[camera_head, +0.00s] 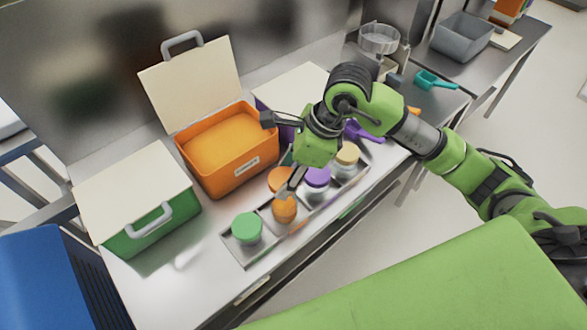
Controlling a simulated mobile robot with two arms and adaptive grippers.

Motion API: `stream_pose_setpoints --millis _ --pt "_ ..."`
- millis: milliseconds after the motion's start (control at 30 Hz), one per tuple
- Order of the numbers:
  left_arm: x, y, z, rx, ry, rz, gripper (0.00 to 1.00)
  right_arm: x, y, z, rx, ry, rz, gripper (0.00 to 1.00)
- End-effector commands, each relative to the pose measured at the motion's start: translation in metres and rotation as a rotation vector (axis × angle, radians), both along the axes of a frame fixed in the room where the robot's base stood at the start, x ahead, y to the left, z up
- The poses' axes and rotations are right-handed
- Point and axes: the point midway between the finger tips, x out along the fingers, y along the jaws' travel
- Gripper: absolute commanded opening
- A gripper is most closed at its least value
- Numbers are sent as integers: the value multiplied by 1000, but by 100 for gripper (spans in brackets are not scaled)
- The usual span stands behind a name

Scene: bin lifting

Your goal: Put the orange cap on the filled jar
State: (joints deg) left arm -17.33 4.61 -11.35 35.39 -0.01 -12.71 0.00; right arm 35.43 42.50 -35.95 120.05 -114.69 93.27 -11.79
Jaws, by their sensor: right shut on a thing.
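My right gripper (287,190) reaches down from above to the tray (238,258) on the bench. It is shut on the orange cap (277,180), which is partly hidden behind a finger. Just below and in front of it, the orange-filled jar (284,210) stands in the tray, close to the fingertips. I cannot tell whether the cap touches the jar. My left gripper is out of view.
Jars with green (246,227), purple (317,177) and yellowish (347,152) caps share the tray. Behind stands an open orange bin (232,183); a green bin (150,236) with a pale lid is left. A teal scoop (432,80) lies at the back right.

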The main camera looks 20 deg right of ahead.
Motion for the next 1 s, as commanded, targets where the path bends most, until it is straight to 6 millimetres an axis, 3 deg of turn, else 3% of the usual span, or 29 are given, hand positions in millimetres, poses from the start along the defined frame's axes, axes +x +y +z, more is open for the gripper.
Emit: stream_pose_setpoints --millis 300,600,1000 --pt "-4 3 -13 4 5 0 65 -1 0 -25 0 3 -1 36" --pt "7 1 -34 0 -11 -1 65 1 -1 -53 -1 -1 -2 36" --pt "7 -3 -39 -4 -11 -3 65 0 0 -57 0 0 -1 36"
